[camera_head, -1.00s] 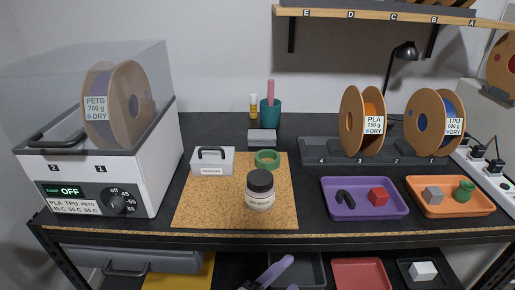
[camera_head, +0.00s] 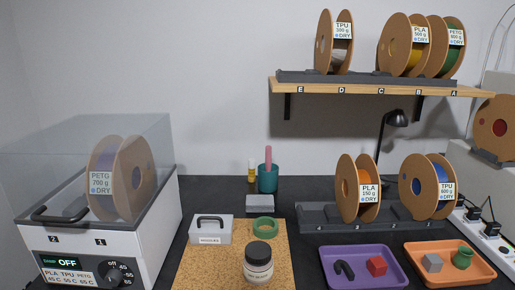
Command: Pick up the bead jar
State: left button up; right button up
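The bead jar (camera_head: 258,268) is a clear jar with pale contents, a white label and a black lid. It stands upright on the cork mat (camera_head: 208,268), near the bottom middle of the head view. No gripper touches the jar. Neither of my grippers is in view.
A white case (camera_head: 211,231) and a green tape ring (camera_head: 264,227) sit behind the jar on the mat. A purple tray (camera_head: 326,277) and an orange tray (camera_head: 483,276) lie to the right. A filament dryer (camera_head: 95,255) stands at left. A shelf (camera_head: 350,86) with spools hangs above.

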aim_at(255, 275)
jog(key=u, duration=0.2)
jog(key=k, duration=0.5)
jog(key=u, duration=0.7)
jog(key=k, duration=1.05)
jog(key=u, duration=0.15)
